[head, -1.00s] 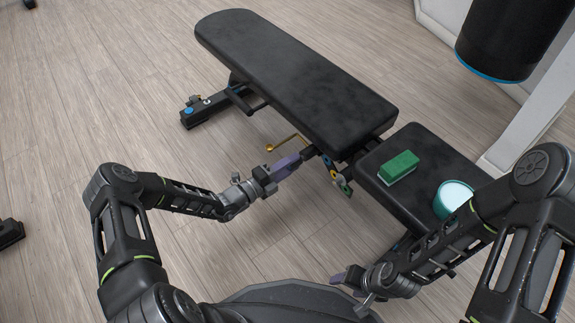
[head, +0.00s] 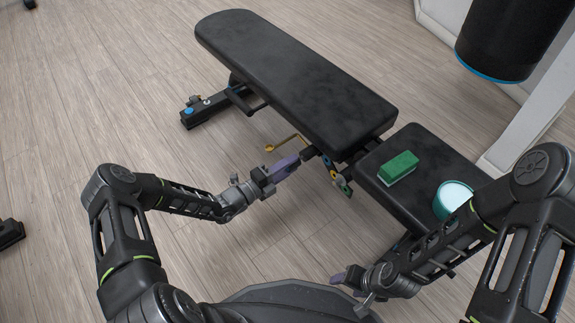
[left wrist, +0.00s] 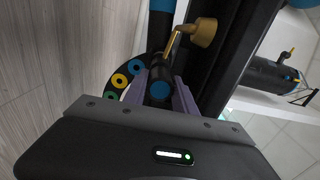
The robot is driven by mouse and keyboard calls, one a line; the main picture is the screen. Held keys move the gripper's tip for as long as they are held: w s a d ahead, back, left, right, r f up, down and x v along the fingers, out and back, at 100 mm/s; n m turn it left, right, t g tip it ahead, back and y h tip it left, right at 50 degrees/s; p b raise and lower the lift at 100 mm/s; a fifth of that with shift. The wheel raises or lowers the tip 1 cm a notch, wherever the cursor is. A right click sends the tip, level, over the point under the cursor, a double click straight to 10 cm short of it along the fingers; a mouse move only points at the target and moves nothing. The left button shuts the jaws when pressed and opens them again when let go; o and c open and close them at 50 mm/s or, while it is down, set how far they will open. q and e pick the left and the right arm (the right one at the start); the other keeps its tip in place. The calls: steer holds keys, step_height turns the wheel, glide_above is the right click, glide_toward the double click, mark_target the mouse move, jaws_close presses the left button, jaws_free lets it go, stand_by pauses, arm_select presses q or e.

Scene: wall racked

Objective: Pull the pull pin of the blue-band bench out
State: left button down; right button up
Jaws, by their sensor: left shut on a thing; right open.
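The black padded bench (head: 290,75) stands in the middle of the head view, its long back pad lying low. Its pull pin (head: 308,153) is a dark knob at the bench's near side, by the hinge plate. In the left wrist view the pin (left wrist: 160,89) shows a blue end between my purple fingers. My left gripper (head: 297,159) is shut on it, and the fingers hide part of it. A plate with coloured rings (left wrist: 122,80) lies just beside the pin. My right gripper (head: 341,277) is open and empty, low and right of centre.
A gold lever (head: 283,144) sticks out close to my left gripper. A black punching bag (head: 514,40) hangs at upper right.

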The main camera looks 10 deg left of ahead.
arm_select(q)
steer(key=shift+v, duration=0.85)
steer(key=c, duration=0.9)
jaws_free()
steer(key=shift+d, duration=0.1)
steer(key=p+v, duration=0.2)
steer(key=v, duration=0.5)
steer(key=shift+s+a+p, duration=0.3)
steer(key=shift+p, duration=0.05)
